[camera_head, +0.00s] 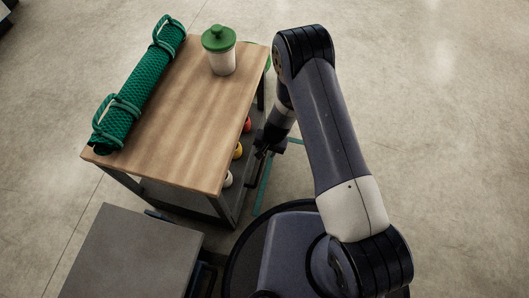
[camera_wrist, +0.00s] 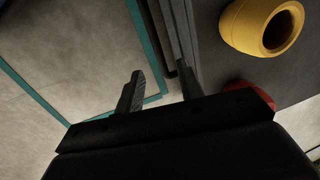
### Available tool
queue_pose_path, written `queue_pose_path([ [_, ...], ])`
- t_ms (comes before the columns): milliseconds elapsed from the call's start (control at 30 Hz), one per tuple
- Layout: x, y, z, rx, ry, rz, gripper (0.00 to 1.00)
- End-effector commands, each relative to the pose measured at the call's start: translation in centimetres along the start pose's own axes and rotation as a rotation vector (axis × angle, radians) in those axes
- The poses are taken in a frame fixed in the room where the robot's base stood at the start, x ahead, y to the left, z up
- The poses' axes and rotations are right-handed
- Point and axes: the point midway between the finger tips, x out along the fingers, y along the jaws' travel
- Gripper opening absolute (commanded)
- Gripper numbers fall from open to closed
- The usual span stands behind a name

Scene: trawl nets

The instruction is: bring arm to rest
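My arm (camera_head: 335,125) reaches up and over, then bends down to the right side of the wooden-topped table. My gripper (camera_head: 262,152) hangs low beside the table's lower shelf, partly hidden in shadow. In the wrist view my gripper (camera_wrist: 160,84) shows two dark fingers spread apart with nothing between them. A yellow ring-shaped object (camera_wrist: 262,26) lies on the grey shelf (camera_wrist: 225,60) to the right of the fingers. A red object (camera_wrist: 248,92) is partly hidden behind the gripper body.
The wooden table (camera_head: 185,120) carries a rolled green net (camera_head: 140,85) and a white jar with a green lid (camera_head: 220,55). Its shelf holds red (camera_head: 247,125), yellow (camera_head: 238,150) and white (camera_head: 227,179) objects. A grey table (camera_head: 130,255) stands at front left. Floor at right is clear.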

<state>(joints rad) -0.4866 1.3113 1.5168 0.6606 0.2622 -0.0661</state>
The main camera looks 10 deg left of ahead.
Motion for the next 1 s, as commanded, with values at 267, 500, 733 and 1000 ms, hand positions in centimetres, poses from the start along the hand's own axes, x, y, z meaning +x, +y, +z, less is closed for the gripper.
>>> queue_pose_path([
  [267,-0.4,0.0,0.0,0.001,0.0,0.0,0.36],
  [500,0.4,0.1,0.0,0.0,-0.001,0.001,0.36],
  [733,4.2,0.2,0.1,0.001,-0.001,0.002,0.36],
  [1000,9.2,0.3,0.0,0.002,-0.001,0.002,0.36],
])
